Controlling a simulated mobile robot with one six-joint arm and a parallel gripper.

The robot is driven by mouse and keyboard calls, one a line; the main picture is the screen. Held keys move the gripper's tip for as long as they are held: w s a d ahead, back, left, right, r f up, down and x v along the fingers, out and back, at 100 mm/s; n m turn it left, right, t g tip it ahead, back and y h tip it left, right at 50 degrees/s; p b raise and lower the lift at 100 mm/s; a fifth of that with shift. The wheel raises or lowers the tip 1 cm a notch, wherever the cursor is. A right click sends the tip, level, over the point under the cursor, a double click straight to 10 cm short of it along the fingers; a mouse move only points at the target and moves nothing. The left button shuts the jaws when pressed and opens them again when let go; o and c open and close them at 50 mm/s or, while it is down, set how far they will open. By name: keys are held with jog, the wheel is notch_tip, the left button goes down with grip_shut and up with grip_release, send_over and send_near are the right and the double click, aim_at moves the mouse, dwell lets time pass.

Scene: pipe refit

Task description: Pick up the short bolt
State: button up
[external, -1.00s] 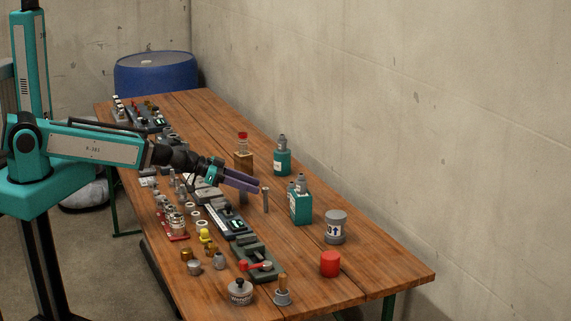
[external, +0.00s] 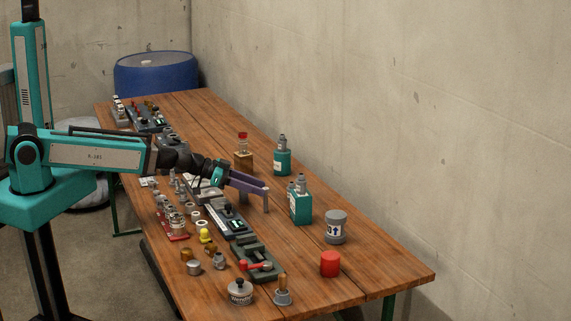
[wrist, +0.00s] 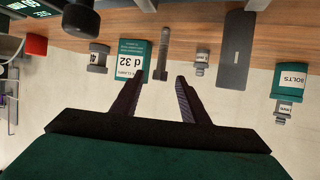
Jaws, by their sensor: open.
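A slim grey bolt (external: 266,202) stands upright on the bench near the teal bottle; I take it for the short bolt. In the wrist view, which is upside down, the bolt (wrist: 162,56) appears beyond and between my fingertips, with its wider head at the lower end of the picture. My gripper (external: 264,188) is over the bench with its purple fingers pointing right, at the bolt's upper end.
A red cap (external: 330,263) is nearer the front. The bench's right front is fairly clear.

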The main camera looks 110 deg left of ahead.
aim_at(267, 186)
jog(key=shift+w+a+f+b, duration=0.25)
jog(key=shift+w+b, duration=0.2)
jog(key=shift+b, duration=0.25)
jog(key=shift+w+a+p, duration=0.1)
jog(key=shift+w+p, duration=0.2)
jog(key=shift+p, duration=0.05)
jog(key=shift+p+x, duration=0.3)
jog(key=shift+x, duration=0.6)
grip_shut()
